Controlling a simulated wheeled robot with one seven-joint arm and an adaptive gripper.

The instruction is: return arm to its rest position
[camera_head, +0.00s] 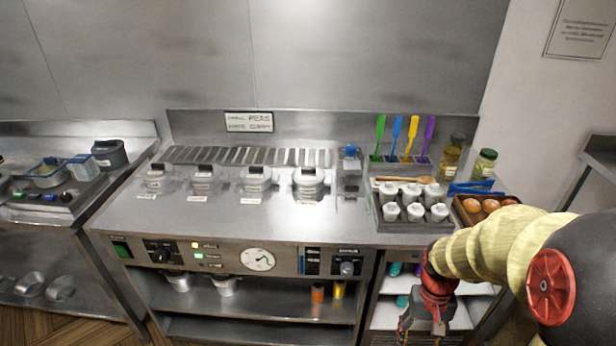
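My arm comes in from the right edge, with a pale yellow ribbed sleeve and a red round joint cap. My gripper (422,332), dark with red parts, hangs low in front of the right-hand shelf unit, below the counter's front edge. It points downward and its tips are near the bottom of the picture. It is too small and dark to tell whether the fingers are open or shut. I see no object in it. It appears apart from the counter.
The steel counter (290,222) holds several lidded pots (257,179). At its right are a tray of white-lidded jars (411,204), coloured spatulas (411,138) and a box of eggs (472,205). A control panel (228,257) fronts the counter. Open shelves (260,325) lie below.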

